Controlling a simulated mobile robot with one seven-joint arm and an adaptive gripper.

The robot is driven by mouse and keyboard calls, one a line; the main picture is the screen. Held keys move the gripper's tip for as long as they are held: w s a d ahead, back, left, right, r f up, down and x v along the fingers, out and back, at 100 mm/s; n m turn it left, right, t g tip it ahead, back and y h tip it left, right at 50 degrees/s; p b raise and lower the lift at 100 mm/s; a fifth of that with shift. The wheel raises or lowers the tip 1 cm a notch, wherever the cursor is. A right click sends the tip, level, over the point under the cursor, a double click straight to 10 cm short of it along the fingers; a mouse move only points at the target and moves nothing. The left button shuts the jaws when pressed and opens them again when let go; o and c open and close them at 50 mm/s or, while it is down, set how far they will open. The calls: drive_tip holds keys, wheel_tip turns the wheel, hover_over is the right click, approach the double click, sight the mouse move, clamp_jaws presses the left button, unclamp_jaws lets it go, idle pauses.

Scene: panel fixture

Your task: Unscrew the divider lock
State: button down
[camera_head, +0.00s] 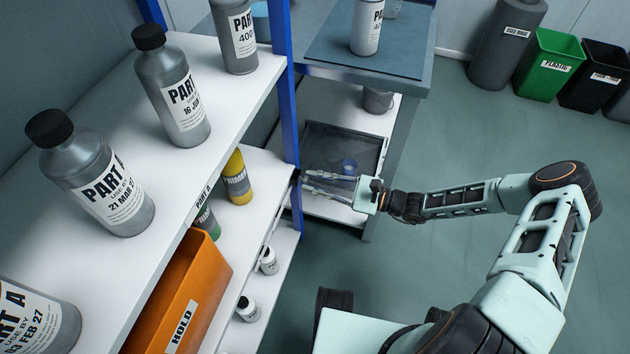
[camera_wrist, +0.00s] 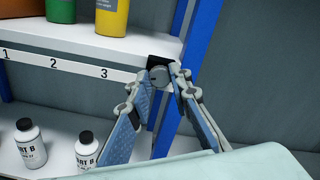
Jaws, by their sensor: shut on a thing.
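The divider lock (camera_wrist: 158,75) is a round grey knob with a black block behind it. It sits at the right end of the numbered shelf edge, beside the blue upright, in the wrist view. My gripper (camera_wrist: 157,82) is shut on the knob, one finger on each side. In the head view my gripper (camera_head: 305,180) reaches left to the rack's blue post. The lock is too small and covered there to make out. How far the lock is turned cannot be told.
The blue post (camera_wrist: 190,85) stands close to my fingers. Above the numbered edge (camera_wrist: 60,67) stand a yellow bottle (camera_wrist: 112,17) and others. Small white bottles (camera_wrist: 30,143) stand below. In the head view, an orange HOLD bin (camera_head: 180,290) and PART A bottles (camera_head: 95,185) fill the rack.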

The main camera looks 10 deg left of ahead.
drive_tip(key=c, duration=1.8)
unclamp_jaws()
drive_tip(key=shift+o, duration=0.2)
drive_tip(key=d, duration=1.2)
drive_tip(key=shift+s, duration=0.45)
